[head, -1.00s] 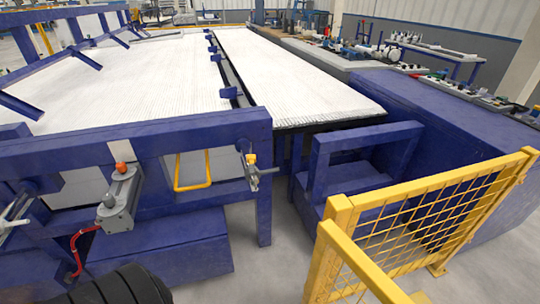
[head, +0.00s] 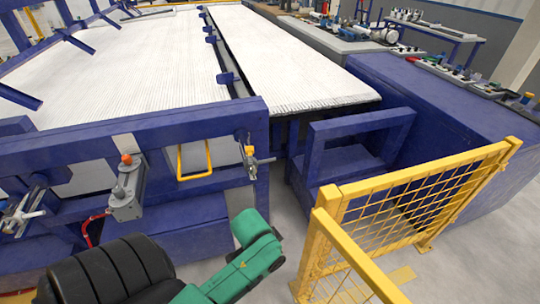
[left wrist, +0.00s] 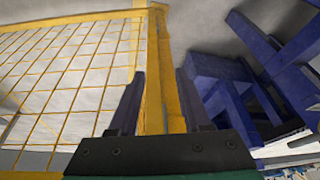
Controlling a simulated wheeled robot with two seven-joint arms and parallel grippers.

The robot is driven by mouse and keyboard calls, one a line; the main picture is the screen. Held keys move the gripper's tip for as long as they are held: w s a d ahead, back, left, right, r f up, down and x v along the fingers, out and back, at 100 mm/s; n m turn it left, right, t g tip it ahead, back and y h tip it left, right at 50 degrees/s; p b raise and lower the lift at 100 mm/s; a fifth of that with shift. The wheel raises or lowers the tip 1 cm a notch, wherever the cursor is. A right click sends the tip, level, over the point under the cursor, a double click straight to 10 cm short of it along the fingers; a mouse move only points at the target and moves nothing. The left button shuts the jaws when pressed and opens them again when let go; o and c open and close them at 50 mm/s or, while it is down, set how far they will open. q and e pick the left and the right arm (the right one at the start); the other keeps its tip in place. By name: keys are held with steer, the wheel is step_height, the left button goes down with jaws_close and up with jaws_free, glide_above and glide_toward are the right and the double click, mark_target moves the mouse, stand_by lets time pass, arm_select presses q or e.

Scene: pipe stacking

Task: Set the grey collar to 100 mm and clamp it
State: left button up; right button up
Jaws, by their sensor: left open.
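In the head view a silver clamp-like fitting (head: 250,157) with a yellow top and a side handle sits at the right post of the blue frame. A similar silver fitting with crossed handles (head: 22,213) is at the far left edge. I cannot tell which is the grey collar, and no scale can be read. My left gripper (left wrist: 159,75) shows in the left wrist view, open and empty, its dark fingers apart. A yellow fence post stands beyond the gap between them. In the head view my green and black arm is low in front of the frame; its fingers are not visible there. My right gripper is out of view.
A yellow mesh fence (head: 425,205) stands at the right, and also fills the left of the wrist view (left wrist: 70,70). A grey box with an orange knob (head: 127,190) is on the blue frame (head: 190,128). White pipes (head: 130,70) lie behind. Floor is bare between frame and fence.

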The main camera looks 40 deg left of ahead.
arm_select(q)
steer(key=w+d+r+m+h, duration=0.1)
steer(key=w+d+r+m, duration=0.1)
steer(key=w+r+m, duration=0.35)
steer(key=n+t+y, duration=0.1)
steer(key=n, duration=0.1)
glide_toward(272, 159)
steer(key=shift+m, duration=0.25)
steer(key=x, duration=0.8)
steer(key=shift+w+a, duration=0.1)
jaws_close()
steer(key=shift+p, duration=0.3)
